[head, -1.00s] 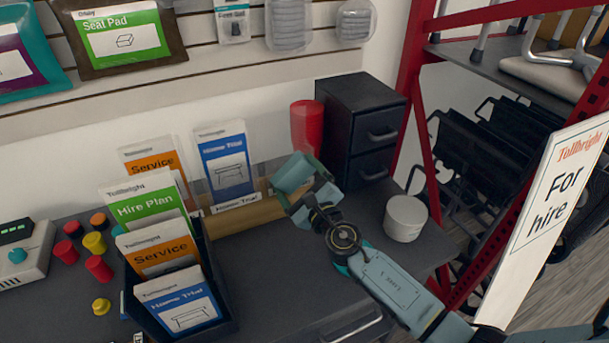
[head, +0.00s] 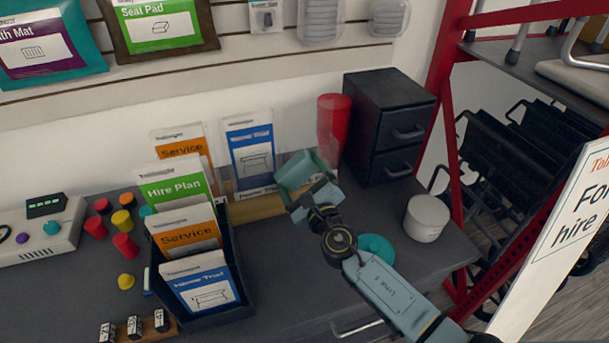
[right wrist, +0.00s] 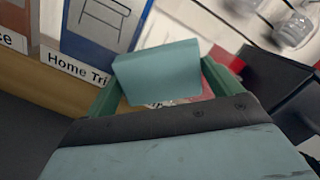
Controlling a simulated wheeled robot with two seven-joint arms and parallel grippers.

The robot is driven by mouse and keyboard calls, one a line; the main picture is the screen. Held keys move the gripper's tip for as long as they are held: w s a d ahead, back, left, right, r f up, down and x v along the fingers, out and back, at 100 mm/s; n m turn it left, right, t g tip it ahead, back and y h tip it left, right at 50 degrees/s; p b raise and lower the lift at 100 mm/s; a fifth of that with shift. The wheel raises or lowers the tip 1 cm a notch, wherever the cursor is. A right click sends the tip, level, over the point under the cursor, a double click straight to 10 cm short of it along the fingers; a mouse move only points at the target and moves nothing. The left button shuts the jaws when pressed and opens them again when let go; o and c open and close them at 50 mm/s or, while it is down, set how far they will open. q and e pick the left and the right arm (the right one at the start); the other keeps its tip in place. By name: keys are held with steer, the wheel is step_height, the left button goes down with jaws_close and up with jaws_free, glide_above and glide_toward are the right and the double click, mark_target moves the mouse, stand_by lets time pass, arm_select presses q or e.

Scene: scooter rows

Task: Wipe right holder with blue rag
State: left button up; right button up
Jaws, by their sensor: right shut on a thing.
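The right holder (head: 249,152) stands at the back of the counter against the wall, with a blue and white Home Trial leaflet in it. My right gripper (head: 306,190) is shut on the blue rag (head: 297,170), a teal folded piece just right of the holder's lower part. The rag also shows between the green fingers in the right wrist view (right wrist: 158,72), where it covers the spot it is pinched at. I cannot tell whether the rag touches the holder. My left gripper is not in view.
An orange Service leaflet (head: 181,150) stands left of the holder. A red cup (head: 333,125) and a black drawer unit (head: 390,130) stand right. A black leaflet box (head: 205,290), a white tub (head: 427,218) and a teal disc (head: 376,248) are nearer.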

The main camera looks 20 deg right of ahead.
steer(key=shift+a, duration=0.1)
steer(key=shift+s+p, duration=0.5)
steer(key=shift+s, duration=2.45)
steer(key=s, duration=0.3)
steer(key=shift+d+p, duration=0.2)
steer(key=shift+p, duration=0.15)
